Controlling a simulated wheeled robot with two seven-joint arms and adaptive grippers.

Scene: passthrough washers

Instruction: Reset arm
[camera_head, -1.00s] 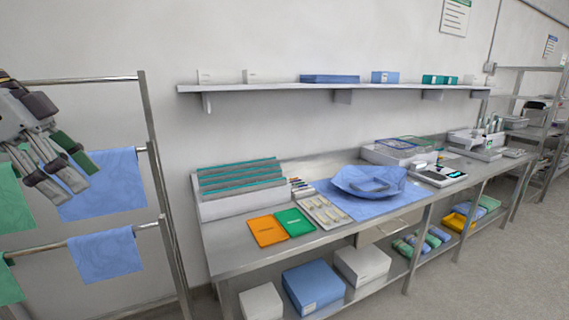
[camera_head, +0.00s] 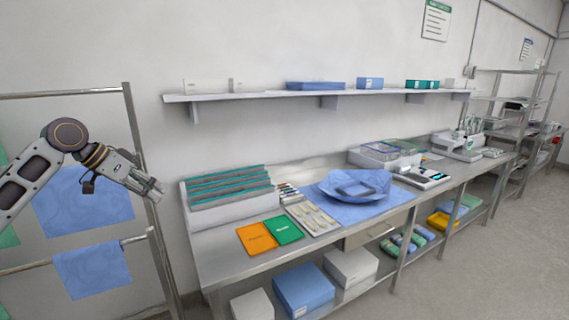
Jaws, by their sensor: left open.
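My left gripper (camera_head: 150,190) is at the left of the head view, open, with nothing seen between its fingers. It is in front of the towel rack, at the height of the upper blue cloth (camera_head: 82,203), and points right and slightly down. My left arm comes in from the left edge with its elbow raised. My right gripper is not in view.
A metal rack (camera_head: 137,160) with hanging cloths stands close to my left arm. A steel bench (camera_head: 215,250) bears a file holder (camera_head: 230,205), orange and green cards and a blue wrap (camera_head: 355,190). A wall shelf (camera_head: 300,95) runs above it. Open floor lies at right.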

